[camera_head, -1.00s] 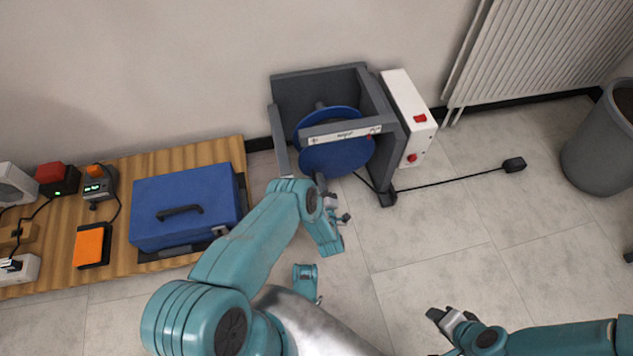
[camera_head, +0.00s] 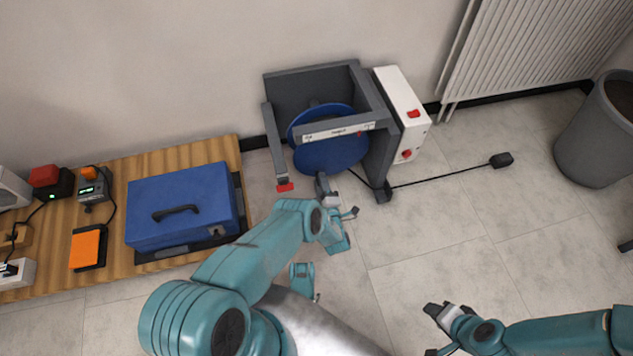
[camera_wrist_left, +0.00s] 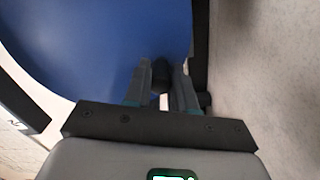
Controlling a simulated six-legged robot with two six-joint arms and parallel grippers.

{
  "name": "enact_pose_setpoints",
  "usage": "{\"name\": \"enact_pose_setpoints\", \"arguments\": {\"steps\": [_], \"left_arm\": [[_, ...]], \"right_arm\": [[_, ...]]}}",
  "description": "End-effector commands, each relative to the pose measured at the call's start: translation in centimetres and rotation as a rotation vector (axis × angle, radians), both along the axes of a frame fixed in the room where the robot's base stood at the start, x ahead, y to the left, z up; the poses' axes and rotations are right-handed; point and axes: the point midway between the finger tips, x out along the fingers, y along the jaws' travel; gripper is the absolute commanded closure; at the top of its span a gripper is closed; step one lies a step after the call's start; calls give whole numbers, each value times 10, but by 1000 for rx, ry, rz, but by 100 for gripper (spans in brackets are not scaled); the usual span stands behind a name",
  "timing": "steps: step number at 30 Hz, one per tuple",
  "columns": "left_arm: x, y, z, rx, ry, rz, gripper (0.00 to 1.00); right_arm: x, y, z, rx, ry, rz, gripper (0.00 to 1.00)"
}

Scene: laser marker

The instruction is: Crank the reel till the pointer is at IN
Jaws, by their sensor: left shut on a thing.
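The reel is a blue disc (camera_head: 335,153) in a dark grey frame (camera_head: 318,83) on the floor against the wall. A white scale strip (camera_head: 325,134) crosses its front. A small red pointer (camera_head: 360,134) is near the strip's right end; the lettering is too small to read. My left gripper (camera_head: 338,201) is at the reel's lower edge. The left wrist view shows its fingers (camera_wrist_left: 162,88) shut on the dark crank knob (camera_wrist_left: 161,74), beside the blue disc face. My right gripper (camera_head: 437,330) is open and empty, low in the head view, away from the reel.
A wooden bench (camera_head: 110,165) with a blue case (camera_head: 180,205) is left. A grey bin (camera_head: 597,130) is far right.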

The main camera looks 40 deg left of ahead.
Motion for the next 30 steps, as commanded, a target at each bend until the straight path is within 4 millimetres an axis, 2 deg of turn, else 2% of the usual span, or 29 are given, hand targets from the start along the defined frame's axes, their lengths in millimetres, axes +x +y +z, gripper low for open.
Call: {"name": "enact_pose_setpoints", "arguments": {"steps": [12,27,28,30], "left_arm": [[12,-8,-7,-115,-136,3,100],[14,-7,-7,-127,-151,5,100],[14,-7,-6,-127,-151,6,69],[14,-8,-7,-127,-151,5,50]], "right_arm": [[0,0,0,0,0,0,57],[0,0,0,0,0,0,57],[0,0,0,0,0,0,57],[0,0,0,0,0,0,57]]}}
